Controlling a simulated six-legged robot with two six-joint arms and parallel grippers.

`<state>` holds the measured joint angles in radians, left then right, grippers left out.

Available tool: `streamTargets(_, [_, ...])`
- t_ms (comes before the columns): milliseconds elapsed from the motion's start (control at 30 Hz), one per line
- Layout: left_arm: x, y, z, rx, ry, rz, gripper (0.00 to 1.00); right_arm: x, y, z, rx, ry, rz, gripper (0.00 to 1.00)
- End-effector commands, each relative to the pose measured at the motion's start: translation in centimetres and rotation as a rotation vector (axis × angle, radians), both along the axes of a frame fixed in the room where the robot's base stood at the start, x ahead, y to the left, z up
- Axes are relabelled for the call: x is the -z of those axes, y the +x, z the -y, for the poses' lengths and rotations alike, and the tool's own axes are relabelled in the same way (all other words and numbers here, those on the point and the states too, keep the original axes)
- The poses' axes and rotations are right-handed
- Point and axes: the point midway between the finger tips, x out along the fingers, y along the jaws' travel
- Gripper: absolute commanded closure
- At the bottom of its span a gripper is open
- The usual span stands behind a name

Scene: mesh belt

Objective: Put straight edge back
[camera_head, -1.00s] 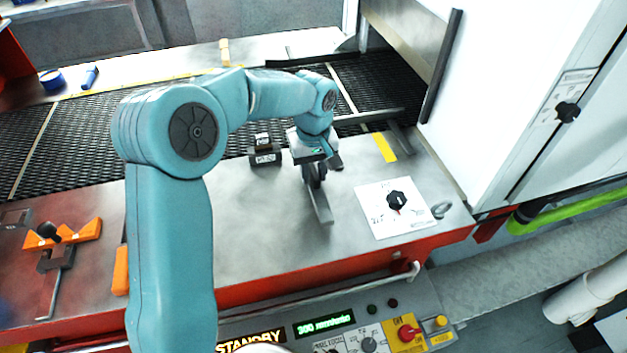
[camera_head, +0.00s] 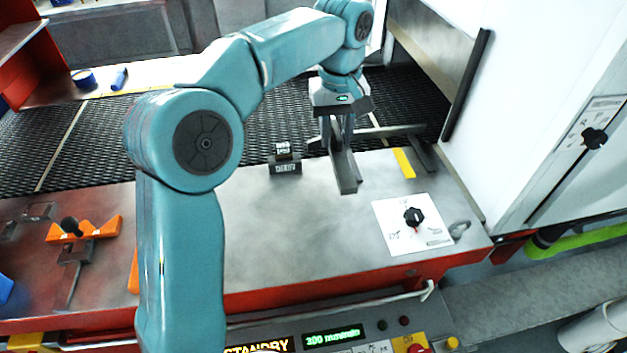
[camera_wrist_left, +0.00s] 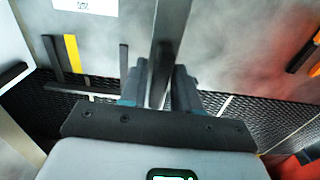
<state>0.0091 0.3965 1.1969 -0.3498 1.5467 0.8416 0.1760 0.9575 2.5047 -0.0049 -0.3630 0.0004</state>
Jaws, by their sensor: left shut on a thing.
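My left gripper (camera_head: 338,132) is shut on the straight edge (camera_head: 347,174), a long grey metal bar, above the back part of the grey steel table. The bar's near end points toward the table's front; its far part is hidden behind the fingers. In the left wrist view the straight edge (camera_wrist_left: 171,28) runs up from between the fingers (camera_wrist_left: 158,92) to the top of the picture. My right gripper is not in view.
A white card with a black knob (camera_head: 413,217) lies right. The table's middle (camera_head: 270,225) is clear.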

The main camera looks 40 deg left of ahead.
Motion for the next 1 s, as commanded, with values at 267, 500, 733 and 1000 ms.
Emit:
streamTargets(267, [0.3, -5.7, -0.9, 0.017, 0.0, 0.006, 1.0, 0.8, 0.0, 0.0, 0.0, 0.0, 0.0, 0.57])
streamTargets(500, [-0.7, -9.2, -2.1, -0.011, 0.0, 0.006, 1.0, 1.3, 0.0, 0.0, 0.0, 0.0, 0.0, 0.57])
streamTargets(733, [2.6, -9.7, -2.5, -0.023, -0.001, -0.003, 1.0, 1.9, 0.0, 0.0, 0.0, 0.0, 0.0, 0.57])
streamTargets(1000, [10.3, -9.7, -2.5, -0.022, -0.001, -0.003, 1.0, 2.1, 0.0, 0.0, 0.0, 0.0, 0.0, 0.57])
